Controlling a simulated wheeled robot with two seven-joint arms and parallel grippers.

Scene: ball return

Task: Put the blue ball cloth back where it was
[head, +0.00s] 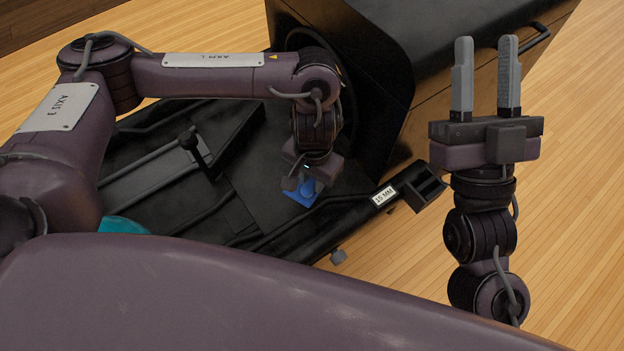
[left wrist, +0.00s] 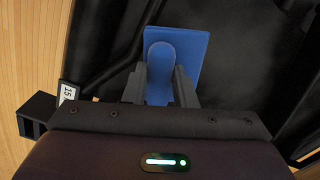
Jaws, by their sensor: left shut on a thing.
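The blue ball cloth (head: 309,190) is at my left gripper (head: 301,184), low over the black tray of the machine. In the left wrist view the cloth (left wrist: 190,48) shows as a flat blue square with a raised rounded part. My left gripper (left wrist: 159,85) is shut on that raised part, one grey finger on each side. I cannot tell whether the flat part touches the black surface. My right gripper (head: 486,45) is raised at the right, fingers pointing up, open and empty, away from the cloth.
The black machine has a tall hood (head: 350,50) behind my left arm. A "15 MM" label (head: 384,196) is beside a black slotted end piece (head: 425,187). A teal thing (head: 122,226) is partly hidden. Wooden floor lies around.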

